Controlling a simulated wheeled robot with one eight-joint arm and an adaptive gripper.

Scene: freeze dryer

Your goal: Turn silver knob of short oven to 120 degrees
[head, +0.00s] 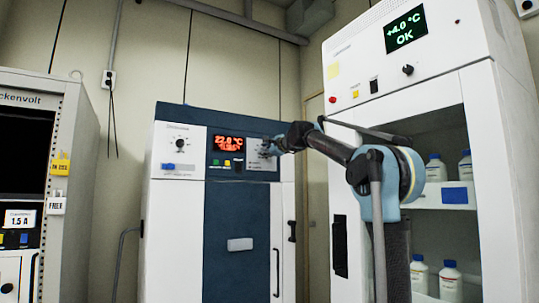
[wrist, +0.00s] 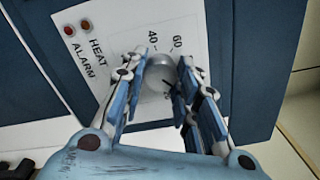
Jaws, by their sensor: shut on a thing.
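The short oven (head: 225,235) is the blue and white cabinet in the middle of the head view, with a red display (head: 229,143) reading about 22.0 °C. In the wrist view the silver knob (wrist: 157,77) sits on a white panel (wrist: 112,52) printed with a scale; 40 and 60 show above it. My gripper (wrist: 163,70) is shut on the silver knob, with one blue finger on each side. In the head view my gripper (head: 268,147) reaches the right part of the oven's top panel and hides the knob.
A tall white cabinet (head: 462,82) with bottles and a +4.0 °C OK display stands close on the right, behind my arm. A grey rack (head: 85,150) stands at the left. HEAT and ALARM lamps (wrist: 85,25) are beside the knob.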

